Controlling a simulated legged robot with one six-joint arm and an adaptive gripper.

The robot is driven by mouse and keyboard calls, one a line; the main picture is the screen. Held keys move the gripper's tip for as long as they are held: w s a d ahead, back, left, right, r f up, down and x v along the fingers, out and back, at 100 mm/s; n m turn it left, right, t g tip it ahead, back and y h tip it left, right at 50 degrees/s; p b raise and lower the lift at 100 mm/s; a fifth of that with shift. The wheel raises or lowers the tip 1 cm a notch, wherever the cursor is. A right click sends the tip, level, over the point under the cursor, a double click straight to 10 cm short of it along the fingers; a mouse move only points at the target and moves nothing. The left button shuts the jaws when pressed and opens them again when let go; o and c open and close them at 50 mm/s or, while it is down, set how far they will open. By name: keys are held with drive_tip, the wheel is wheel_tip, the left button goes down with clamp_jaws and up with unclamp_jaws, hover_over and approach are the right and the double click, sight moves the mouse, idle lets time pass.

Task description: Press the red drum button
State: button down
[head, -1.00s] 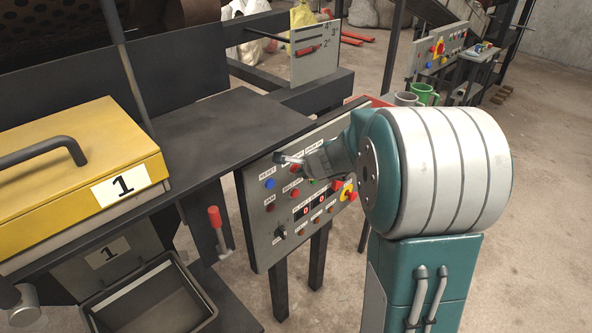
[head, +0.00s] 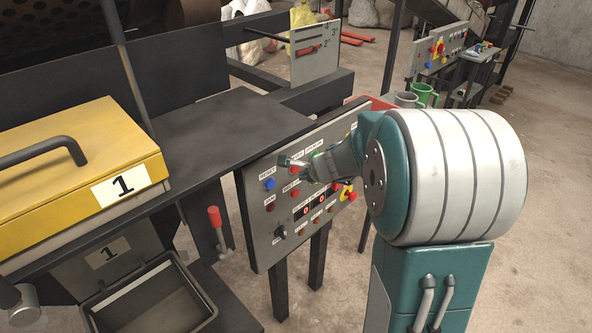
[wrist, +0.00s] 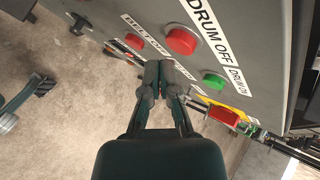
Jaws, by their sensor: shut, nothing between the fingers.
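The red drum button (wrist: 182,40) is a round red button in the wrist view, next to a white "DRUM OFF" label on the grey control panel (head: 258,240). A green button (wrist: 214,80) sits next to the "DRUM ON" label. My gripper (wrist: 160,64) is shut and empty, its fingertips just below and left of the red drum button in the wrist view. I see no clear contact with the button. In the head view my gripper (head: 286,161) is in front of the panel's upper part and hides some of its buttons and labels.
The panel also carries a blue button (head: 270,184), other red buttons and a red emergency stop on yellow (head: 348,191). A dark table (head: 220,125) and a yellow lidded box (head: 75,150) stand to the left. Green and grey mugs (head: 424,94) are behind my arm.

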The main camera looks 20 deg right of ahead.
drive_tip(key=shift+s, duration=0.1)
drive_tip(key=s, duration=0.1)
drive_tip(key=s+d, duration=0.1)
drive_tip(key=s, duration=0.2)
drive_tip(key=shift+s+d, duration=0.25)
drive_tip(key=shift+d, duration=0.1)
idle(0.7)
drive_tip(key=s+a+r+n+g+y, duration=0.1)
drive_tip(key=s+a+r+n, duration=0.3)
drive_tip(key=a+n, duration=0.15)
drive_tip(key=s+a+r+n+g+y, duration=0.1)
drive_tip(key=s+a+r+n, duration=0.2)
drive_tip(key=s+a+n, duration=0.3)
drive_tip(key=s+a+r+n+h, duration=0.1)
drive_tip(key=s+n, duration=0.4)
drive_tip(key=s, duration=0.1)
drive_tip(key=s+a+r+n+g+h, duration=0.1)
drive_tip(key=s+a+n+h, duration=0.1)
drive_tip(key=s+n, duration=0.3)
drive_tip(key=shift+s+a+r, duration=0.25)
drive_tip(key=shift+s, duration=0.95)
